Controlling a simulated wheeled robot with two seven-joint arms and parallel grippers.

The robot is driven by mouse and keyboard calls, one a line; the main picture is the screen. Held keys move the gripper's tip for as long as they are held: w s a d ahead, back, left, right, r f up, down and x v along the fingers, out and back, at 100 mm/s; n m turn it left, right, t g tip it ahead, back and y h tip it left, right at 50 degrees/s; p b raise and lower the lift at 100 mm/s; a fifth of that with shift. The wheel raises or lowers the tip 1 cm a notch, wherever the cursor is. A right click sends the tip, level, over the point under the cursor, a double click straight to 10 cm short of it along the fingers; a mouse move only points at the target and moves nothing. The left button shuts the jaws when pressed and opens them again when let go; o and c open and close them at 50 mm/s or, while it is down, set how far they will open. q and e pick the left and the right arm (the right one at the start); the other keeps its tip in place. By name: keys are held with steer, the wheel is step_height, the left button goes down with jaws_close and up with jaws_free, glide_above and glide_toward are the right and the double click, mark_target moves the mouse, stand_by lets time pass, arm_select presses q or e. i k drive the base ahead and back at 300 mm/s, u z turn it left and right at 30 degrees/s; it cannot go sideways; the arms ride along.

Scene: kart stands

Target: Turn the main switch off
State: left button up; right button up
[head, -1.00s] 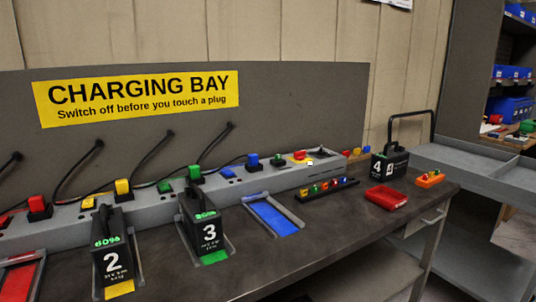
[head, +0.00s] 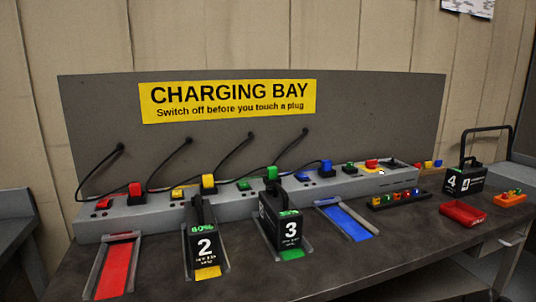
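The likely main switch (head: 371,163), a red handle with some yellow under it, sits near the right end of the long grey charging console (head: 345,185). It is too small to tell which way it is set. A small white marking or label (head: 381,172) shows just below it. A black lever-like part (head: 394,163) lies to its right on the console top. Neither of my grippers is in view.
Battery 2 (head: 205,246) and battery 3 (head: 291,232) stand in front of the console between a red bay (head: 113,270) and a blue bay (head: 348,222). Battery 4 (head: 464,180), a red tray (head: 463,213) and a rack of coloured plugs (head: 399,200) are at right.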

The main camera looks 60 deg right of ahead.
mark_target(370, 164)
steer(key=u, duration=1.3)
steer(key=k, duration=2.7)
steer(key=z, duration=1.05)
